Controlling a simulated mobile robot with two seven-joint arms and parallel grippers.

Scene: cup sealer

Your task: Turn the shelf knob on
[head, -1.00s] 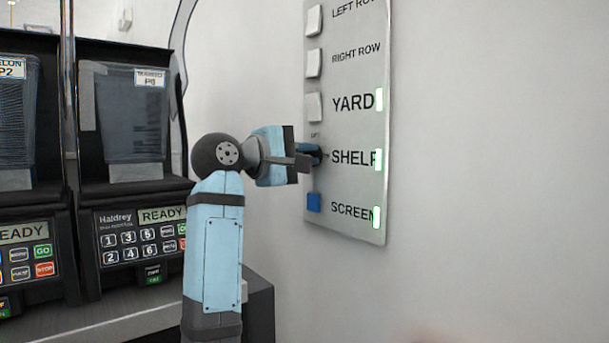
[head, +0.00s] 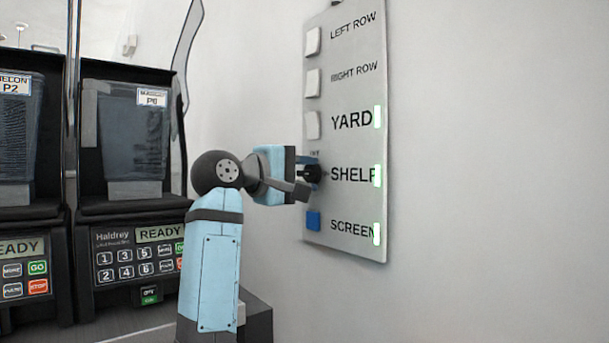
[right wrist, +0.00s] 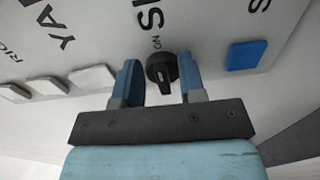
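The shelf knob (head: 313,173) is a round black knob beside the word SHELF on a grey wall panel (head: 345,45). In the right wrist view the knob (right wrist: 161,69) has a raised grip bar, with a small label that seems to read ON near it. The light strip (head: 378,175) by SHELF glows pale green. My right gripper (head: 307,178) is at the knob; in the right wrist view the gripper (right wrist: 160,80) is open, one blue finger on each side of the knob, with gaps between. My left gripper is not in view.
A blue switch (head: 313,221) sits just below the knob by SCREEN. White switches (head: 313,125) sit above it. Black sealer machines (head: 130,150) with keypads stand at the left. The wall right of the panel is clear.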

